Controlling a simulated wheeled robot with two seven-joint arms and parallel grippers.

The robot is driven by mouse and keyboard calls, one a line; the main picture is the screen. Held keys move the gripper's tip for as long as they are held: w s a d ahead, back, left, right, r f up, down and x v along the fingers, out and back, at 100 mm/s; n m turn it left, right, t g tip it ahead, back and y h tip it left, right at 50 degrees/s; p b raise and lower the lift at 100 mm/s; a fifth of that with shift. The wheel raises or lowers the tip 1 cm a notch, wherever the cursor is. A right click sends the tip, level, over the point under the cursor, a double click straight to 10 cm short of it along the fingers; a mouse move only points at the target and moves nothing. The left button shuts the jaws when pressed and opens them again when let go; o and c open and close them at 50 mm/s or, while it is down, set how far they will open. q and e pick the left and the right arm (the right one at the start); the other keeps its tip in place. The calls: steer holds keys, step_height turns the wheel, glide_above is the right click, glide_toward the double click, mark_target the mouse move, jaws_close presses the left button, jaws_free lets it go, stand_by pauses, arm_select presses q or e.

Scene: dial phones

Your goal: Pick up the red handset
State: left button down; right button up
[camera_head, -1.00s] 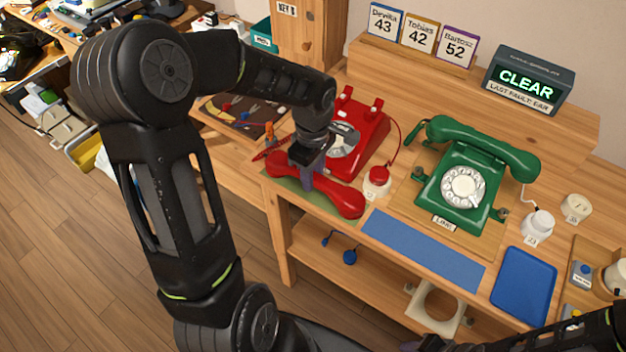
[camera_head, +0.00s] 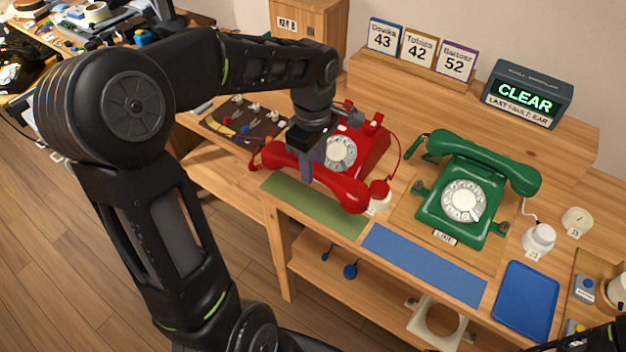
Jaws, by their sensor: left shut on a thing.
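The red handset (camera_head: 343,190) is in the grip of my left gripper (camera_head: 308,172), which is shut around its middle. The handset is held above the front of the bench, over the green mat (camera_head: 315,208), which shows bare below it. The red telephone (camera_head: 367,150) with its white dial stands just behind the handset, its cradle empty and partly hidden by my arm. A red cord runs on the right of the phone. My right gripper is not visible; only a bit of my right arm shows at the lower right corner.
A green telephone (camera_head: 462,200) with its handset on stands to the right. A blue mat (camera_head: 424,264) and a blue tray (camera_head: 525,298) lie along the front edge. A display box (camera_head: 527,92) reads CLEAR. Number cards (camera_head: 418,47) stand on the back shelf.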

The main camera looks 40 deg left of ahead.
arm_select(q)
step_height(320, 180, up, 2)
stand_by(0.8)
